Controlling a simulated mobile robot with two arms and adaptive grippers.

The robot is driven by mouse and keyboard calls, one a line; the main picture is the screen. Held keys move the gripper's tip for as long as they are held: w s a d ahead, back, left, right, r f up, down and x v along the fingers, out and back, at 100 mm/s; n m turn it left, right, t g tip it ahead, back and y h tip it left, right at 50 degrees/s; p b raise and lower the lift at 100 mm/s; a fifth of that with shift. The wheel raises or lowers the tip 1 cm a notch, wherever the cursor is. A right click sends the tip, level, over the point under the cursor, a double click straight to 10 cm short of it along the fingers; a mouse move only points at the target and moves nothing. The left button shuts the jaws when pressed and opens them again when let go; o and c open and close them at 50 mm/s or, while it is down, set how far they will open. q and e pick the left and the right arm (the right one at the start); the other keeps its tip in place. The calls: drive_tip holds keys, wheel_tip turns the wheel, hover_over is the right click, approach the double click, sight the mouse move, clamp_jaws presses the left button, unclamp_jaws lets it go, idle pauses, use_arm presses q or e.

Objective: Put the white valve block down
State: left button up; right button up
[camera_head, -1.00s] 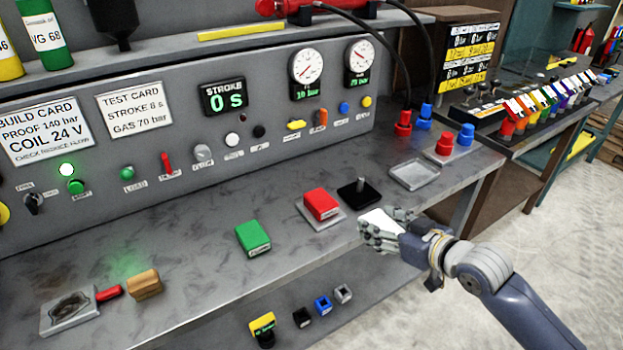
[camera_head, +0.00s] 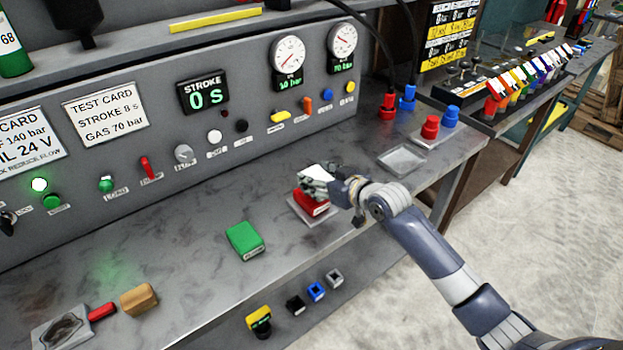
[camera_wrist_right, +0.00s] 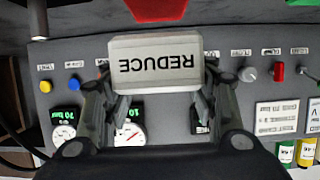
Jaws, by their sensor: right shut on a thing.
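The white valve block (camera_head: 316,171) is held in my right gripper (camera_head: 325,182). In the right wrist view the block (camera_wrist_right: 155,62) fills the space between the two fingers and shows the word REDUCE, upside down. In the head view the gripper is just above the red block (camera_head: 311,204), which sits on a light square plate (camera_head: 318,218); the gripper hides part of both. I cannot tell whether the white block touches the red one. My left gripper is not in view.
A green block (camera_head: 245,240) lies on the bench to the left. An empty shallow tray (camera_head: 402,160) is to the right, near red and blue knobs (camera_head: 430,127). The panel with gauges (camera_head: 288,54) stands behind. Bare bench surface (camera_head: 190,225) is left of the green block.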

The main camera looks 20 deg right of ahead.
drive_tip(key=shift+w+a+r, duration=0.1)
drive_tip(key=shift+w+a, duration=0.15)
drive_tip(key=shift+w, duration=0.35)
drive_tip(key=shift+w+a, duration=0.25)
drive_tip(key=shift+w, duration=0.35)
wheel_tip(320, 180, down, 3)
drive_tip(key=shift+r+p, duration=0.15)
drive_tip(key=shift+p, duration=0.5)
drive_tip(key=shift+f, duration=0.4)
drive_tip(key=shift+f, duration=0.1)
drive_tip(key=o, duration=1.7)
drive_tip(key=shift+s+f, duration=0.1)
drive_tip(key=shift+f, duration=0.1)
